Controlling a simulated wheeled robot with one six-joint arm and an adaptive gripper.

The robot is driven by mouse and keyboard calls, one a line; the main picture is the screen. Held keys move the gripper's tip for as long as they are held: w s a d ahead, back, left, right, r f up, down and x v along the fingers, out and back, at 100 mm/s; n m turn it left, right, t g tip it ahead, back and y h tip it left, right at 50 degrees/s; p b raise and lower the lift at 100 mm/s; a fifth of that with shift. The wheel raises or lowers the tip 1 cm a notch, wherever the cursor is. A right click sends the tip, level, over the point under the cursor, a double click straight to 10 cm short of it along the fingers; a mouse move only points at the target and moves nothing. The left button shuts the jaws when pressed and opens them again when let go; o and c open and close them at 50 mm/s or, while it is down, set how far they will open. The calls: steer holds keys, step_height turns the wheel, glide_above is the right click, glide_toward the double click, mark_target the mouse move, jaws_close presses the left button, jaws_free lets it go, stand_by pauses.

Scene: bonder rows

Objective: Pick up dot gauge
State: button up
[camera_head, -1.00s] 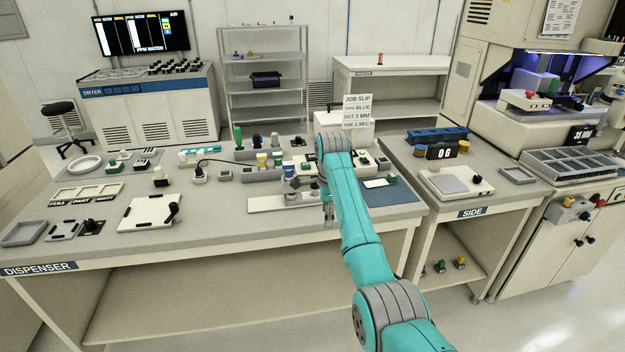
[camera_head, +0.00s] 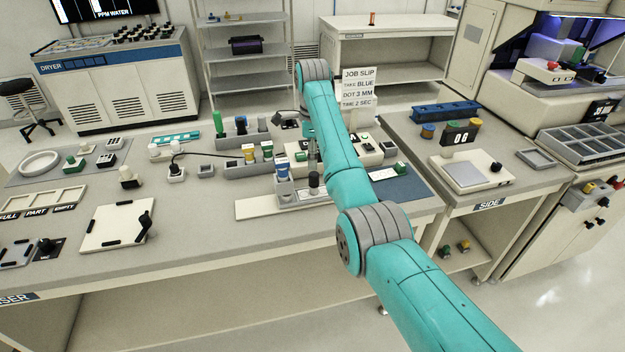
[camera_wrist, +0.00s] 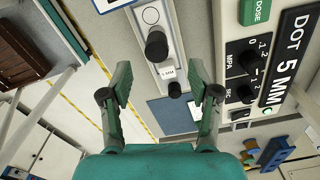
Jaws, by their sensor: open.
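A black upright knob (camera_wrist: 156,45) stands on a pale grey block with a small label, between and beyond my fingertips in the wrist view. It may be the dot gauge; no readable label confirms this. A smaller black knob (camera_wrist: 174,90) is beside the label. In the head view a black-topped peg (camera_head: 313,181) stands on the grey block, below my gripper. My gripper (camera_wrist: 158,78) is open and empty, its fingers apart on either side of the block. In the head view my arm partly hides it.
The dispenser panel (camera_wrist: 290,60) reads "DOT 5 MM" at the right of the wrist view. Coloured bottles (camera_head: 249,153) stand in a rack left of my gripper. A white board (camera_head: 118,226) lies at left.

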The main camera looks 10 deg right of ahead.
mark_target(313, 182)
step_height(313, 182, down, 4)
steer(key=shift+r, duration=0.1)
steer(key=shift+s+f, duration=0.15)
steer(key=shift+f, duration=1.25)
steer(key=shift+s+f, duration=0.1)
steer(key=shift+f, duration=1.3)
jaws_close()
